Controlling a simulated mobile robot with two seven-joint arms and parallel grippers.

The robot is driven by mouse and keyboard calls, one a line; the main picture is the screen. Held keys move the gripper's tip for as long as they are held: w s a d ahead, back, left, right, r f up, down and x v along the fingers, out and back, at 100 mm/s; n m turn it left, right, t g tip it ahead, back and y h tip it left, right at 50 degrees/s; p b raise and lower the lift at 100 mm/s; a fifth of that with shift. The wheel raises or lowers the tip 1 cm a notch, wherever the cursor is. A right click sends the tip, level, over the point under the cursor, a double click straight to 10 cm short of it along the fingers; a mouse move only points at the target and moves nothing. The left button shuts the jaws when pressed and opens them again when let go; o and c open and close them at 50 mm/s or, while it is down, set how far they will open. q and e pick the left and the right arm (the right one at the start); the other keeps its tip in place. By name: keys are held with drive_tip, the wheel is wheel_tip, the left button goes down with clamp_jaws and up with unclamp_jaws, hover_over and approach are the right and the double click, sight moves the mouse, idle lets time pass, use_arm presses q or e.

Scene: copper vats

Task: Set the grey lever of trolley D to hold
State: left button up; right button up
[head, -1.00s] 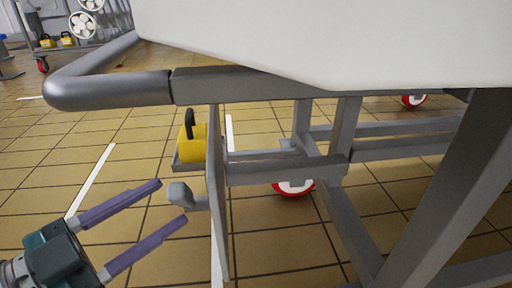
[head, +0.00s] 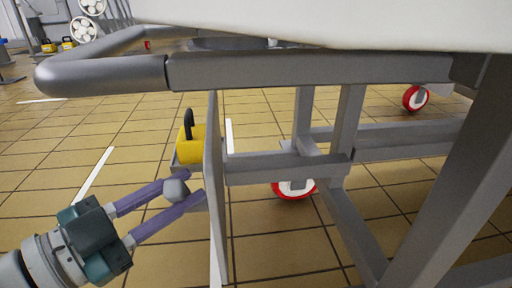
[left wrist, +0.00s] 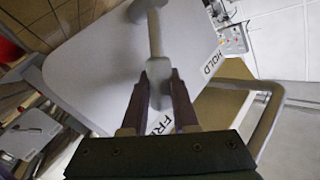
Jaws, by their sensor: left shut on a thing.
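The grey lever's knob (head: 176,188) sits between the purple fingers of my left gripper (head: 172,198), which is shut on it. In the left wrist view, the lever (left wrist: 155,35) runs down from its pivot at the top to my fingers (left wrist: 160,90). Its pale plate (left wrist: 95,65) carries the word HOLD to the right and FREE beneath the fingers. The lever points toward FREE, partly hidden by the gripper. In the head view the plate (head: 214,175) is seen nearly edge-on. No letter D shows on this trolley. My right gripper is out of view.
The trolley's grey tubular handle (head: 105,75) and frame (head: 300,70) stand just above and right of my gripper. A yellow block with a black loop (head: 190,140) sits behind the plate. Red-rimmed wheels (head: 294,188) are below. Tiled floor at left is free.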

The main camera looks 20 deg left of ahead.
use_arm(q)
clamp_jaws()
idle(0.8)
